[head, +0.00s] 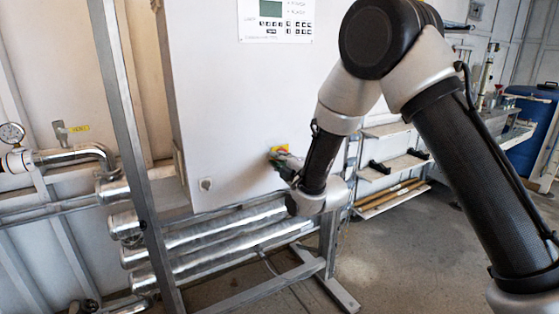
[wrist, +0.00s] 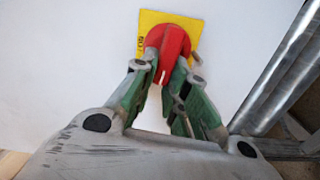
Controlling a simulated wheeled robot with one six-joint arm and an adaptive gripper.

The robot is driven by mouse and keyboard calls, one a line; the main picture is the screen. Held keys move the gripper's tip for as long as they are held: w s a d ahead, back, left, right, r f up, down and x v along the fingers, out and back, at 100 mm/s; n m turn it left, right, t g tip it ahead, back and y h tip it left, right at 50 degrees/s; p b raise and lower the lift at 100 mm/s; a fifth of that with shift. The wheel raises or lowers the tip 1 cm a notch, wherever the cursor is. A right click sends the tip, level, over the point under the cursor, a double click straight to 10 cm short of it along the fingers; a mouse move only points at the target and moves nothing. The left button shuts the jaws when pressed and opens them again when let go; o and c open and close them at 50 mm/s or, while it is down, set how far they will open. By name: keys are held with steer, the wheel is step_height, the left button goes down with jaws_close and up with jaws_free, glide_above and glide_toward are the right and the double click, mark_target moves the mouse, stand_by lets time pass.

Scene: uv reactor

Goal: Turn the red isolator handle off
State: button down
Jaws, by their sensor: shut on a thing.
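The red isolator handle (wrist: 168,45) sits on a yellow plate (wrist: 195,25) on the white cabinet face, in the upper middle of the wrist view. A white line shows on the handle, running nearly upright in the picture. My gripper (wrist: 167,72) is shut on the handle, with a green-padded finger on either side of its lower part. In the head view, the yellow plate (head: 279,148) shows low on the cabinet, with my gripper (head: 277,157) against it. My gripper and wrist hide most of the handle there.
The white cabinet (head: 225,105) carries a control panel (head: 275,20) at its top. A metal frame post (head: 130,130) stands at left. Silver pipes (head: 215,235) run below the cabinet. Shelves (head: 395,165) stand behind my arm, and a blue barrel (head: 530,130) is at far right.

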stand_by(0.4)
steer(key=c, duration=1.4)
jaws_free()
steer(key=v, duration=1.2)
